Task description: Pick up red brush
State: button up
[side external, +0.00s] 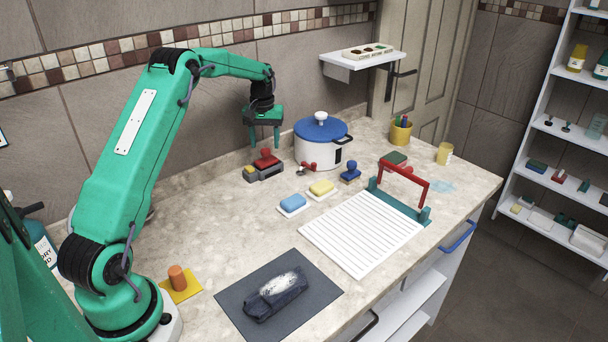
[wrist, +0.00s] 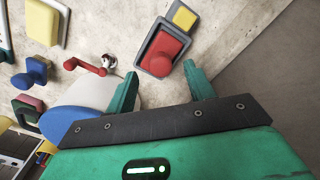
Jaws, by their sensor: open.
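The red brush (side external: 266,158) sits in a grey tray (side external: 266,174) near the back wall, left of the pot; a raised part stands on its top. In the wrist view the red brush (wrist: 163,53) shows as a red block inside a dark grey rim, just beyond the fingertips. My gripper (side external: 264,137) is open and empty, pointing down above the brush and apart from it. In the wrist view the two fingers of my gripper (wrist: 160,77) are spread, and the brush lies between their lines of reach.
A yellow block (side external: 250,169) sits beside the brush. A white pot (side external: 318,150) with a blue lid stands close on the right. A small red-handled item (side external: 307,167), a blue-knobbed brush (side external: 350,172) and two sponges on trays (side external: 292,204) lie nearby.

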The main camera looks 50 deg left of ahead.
aim_at(265, 149)
jog(key=shift+f, duration=2)
jog(key=shift+c, duration=0.2)
jog(key=c, duration=1)
